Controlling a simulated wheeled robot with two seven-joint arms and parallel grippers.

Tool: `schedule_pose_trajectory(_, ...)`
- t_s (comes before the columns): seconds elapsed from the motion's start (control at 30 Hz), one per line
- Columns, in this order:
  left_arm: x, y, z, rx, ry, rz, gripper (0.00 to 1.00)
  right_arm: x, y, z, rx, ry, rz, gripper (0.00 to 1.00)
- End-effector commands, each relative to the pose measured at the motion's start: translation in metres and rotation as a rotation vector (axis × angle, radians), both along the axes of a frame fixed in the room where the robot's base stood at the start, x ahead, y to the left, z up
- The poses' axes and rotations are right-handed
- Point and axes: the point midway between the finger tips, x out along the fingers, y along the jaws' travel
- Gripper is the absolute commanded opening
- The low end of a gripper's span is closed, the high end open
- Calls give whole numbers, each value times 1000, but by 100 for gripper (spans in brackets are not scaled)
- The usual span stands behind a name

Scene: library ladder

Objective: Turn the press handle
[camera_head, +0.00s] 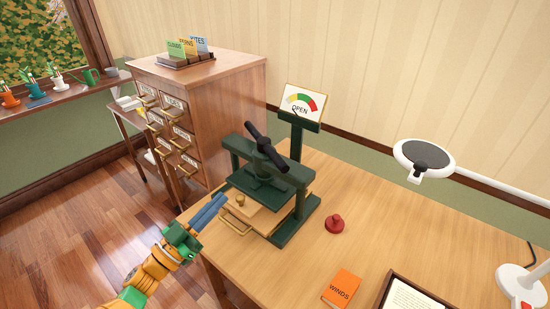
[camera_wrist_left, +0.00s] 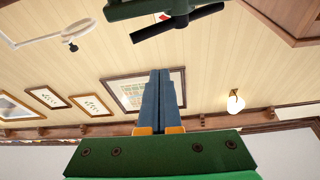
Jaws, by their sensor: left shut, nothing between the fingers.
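The press (camera_head: 262,185) is a dark green frame on the wooden table. Its black bar handle (camera_head: 266,147) lies across the top, slanting from upper left to lower right. Part of the press and its handle (camera_wrist_left: 178,22) also shows at the top of the left wrist view. A dial sign (camera_head: 302,105) behind the press reads OPEN, in green, yellow and red. My left gripper (camera_head: 216,203) has blue fingers, shut and empty, at the left front of the press, below the handle and apart from it. The fingers also show in the left wrist view (camera_wrist_left: 159,75). My right gripper is not in view.
A wooden board with a brass knob (camera_head: 240,200) sits in the press. A red stamp-like knob (camera_head: 334,223), an orange WINDS book (camera_head: 341,288) and a framed page (camera_head: 412,295) are on the table. A white lamp (camera_head: 424,158) overhangs the right. A drawer cabinet (camera_head: 225,90) stands behind left.

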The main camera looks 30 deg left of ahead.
Motion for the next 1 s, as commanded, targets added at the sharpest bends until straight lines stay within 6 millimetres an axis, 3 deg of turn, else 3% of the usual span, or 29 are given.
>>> schedule_pose_trajectory(0.03,-6,-16,-3,-23,63,-76,0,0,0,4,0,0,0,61)
schedule_pose_trajectory(0.1,-11,-31,-8,-57,117,-141,0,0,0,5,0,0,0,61)
schedule_pose_trajectory(0.23,-6,-39,-8,-75,139,-168,0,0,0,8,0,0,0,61)
schedule_pose_trajectory(0.7,86,-63,13,-76,132,-161,0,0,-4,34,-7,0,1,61)
schedule_pose_trajectory(1.0,118,-72,16,-76,136,-160,0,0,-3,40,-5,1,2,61)
